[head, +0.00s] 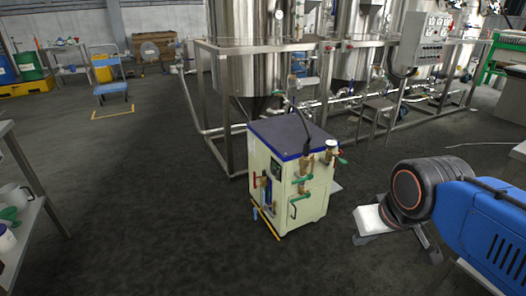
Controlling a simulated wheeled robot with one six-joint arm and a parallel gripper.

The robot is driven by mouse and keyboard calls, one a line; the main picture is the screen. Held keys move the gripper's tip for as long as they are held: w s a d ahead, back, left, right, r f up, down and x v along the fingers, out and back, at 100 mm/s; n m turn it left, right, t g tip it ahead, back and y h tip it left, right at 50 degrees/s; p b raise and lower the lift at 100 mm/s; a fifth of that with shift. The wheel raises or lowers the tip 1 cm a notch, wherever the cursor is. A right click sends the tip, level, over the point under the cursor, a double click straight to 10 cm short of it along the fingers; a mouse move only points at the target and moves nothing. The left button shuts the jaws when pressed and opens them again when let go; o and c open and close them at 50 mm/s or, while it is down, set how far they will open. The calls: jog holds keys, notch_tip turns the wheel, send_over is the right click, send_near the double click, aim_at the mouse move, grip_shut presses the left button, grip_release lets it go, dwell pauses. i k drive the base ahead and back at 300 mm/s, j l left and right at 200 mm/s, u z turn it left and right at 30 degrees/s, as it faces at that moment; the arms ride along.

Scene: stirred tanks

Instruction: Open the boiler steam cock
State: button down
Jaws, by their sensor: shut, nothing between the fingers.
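The boiler (315,203) is a small cream cabinet with a dark blue-edged top (286,132), standing on the floor near the picture's middle. Brass fittings (308,160) and green levers (301,181) sit on its right-hand face. My blue arm reaches in from the right, apart from the boiler.
Steel tanks (246,72) in a pipe frame (206,80) stand close behind the boiler. A grey stool (378,104) is at the frame's right. A shelf (35,215) with pots is at the left edge. The floor left of and before the boiler is clear.

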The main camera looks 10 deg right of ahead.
aim_at(301, 180)
jog(key=i+l, duration=0.2)
jog(key=i, duration=0.3)
jog(key=i+l+u, duration=0.1)
jog(key=i, duration=0.45)
jog(key=i+l, duration=0.3)
jog(key=i, duration=0.2)
